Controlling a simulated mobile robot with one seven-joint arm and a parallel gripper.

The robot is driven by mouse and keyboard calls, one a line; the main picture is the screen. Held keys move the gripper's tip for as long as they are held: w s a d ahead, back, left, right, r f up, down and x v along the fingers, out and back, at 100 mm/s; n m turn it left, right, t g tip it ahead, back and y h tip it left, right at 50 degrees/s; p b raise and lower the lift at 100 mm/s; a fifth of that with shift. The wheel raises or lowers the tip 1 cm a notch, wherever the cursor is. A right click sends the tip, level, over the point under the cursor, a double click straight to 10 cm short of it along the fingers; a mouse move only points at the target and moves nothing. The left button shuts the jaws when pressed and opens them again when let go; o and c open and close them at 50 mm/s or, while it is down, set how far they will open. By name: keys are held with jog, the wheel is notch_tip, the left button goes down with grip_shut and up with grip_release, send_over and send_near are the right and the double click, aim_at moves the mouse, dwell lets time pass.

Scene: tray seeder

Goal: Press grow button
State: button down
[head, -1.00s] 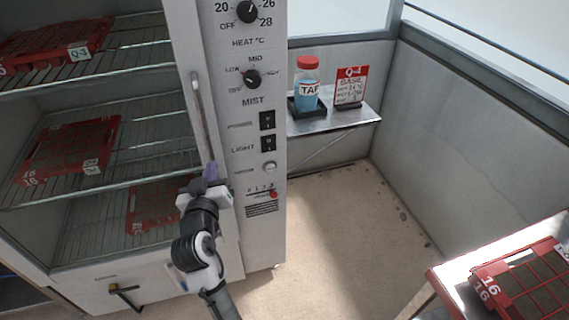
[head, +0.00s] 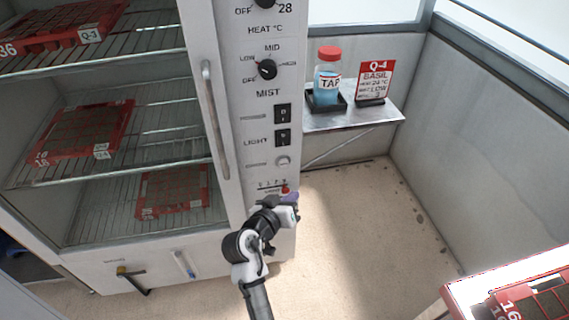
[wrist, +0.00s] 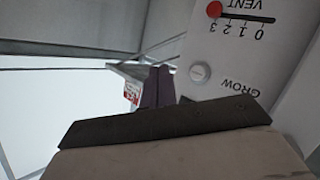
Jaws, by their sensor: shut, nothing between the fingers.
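The grow button (head: 283,160) is a small round pale knob low on the white control panel, below the light switch. In the wrist view the grow button (wrist: 200,73) appears upside down, between the GROW lettering and the vent slider. My gripper (head: 290,198) has purple fingers, held together with nothing between them. In the head view it is at the panel's lower right edge, just below the vent slider's red knob. In the wrist view the fingertips (wrist: 158,85) lie left of the button, apart from it in the picture.
The vent slider's red knob (head: 285,188) is close to my gripper. Mist and light switches (head: 283,125) sit above the button. The floor between is clear.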

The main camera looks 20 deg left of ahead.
aim_at(288, 164)
jog(key=w+a, duration=0.5)
jog(key=w, duration=0.2)
jog(key=shift+w+b, duration=0.2)
jog(key=shift+b, duration=0.25)
jog(key=shift+w, duration=0.1)
dwell(1.8)
jog(key=shift+w+a, duration=0.2)
jog(key=shift+w, duration=0.05)
jog(key=shift+w+a, duration=0.3)
jog(key=shift+w, duration=0.05)
dwell(0.8)
jog(key=shift+s+d, duration=0.5)
jog(key=shift+s, duration=0.25)
jog(key=s+d, duration=0.1)
jog(key=s, duration=0.1)
jog(key=s+d, duration=0.1)
jog(key=s, duration=0.1)
jog(key=shift+d+p, duration=0.3)
jog(key=shift+d, duration=0.1)
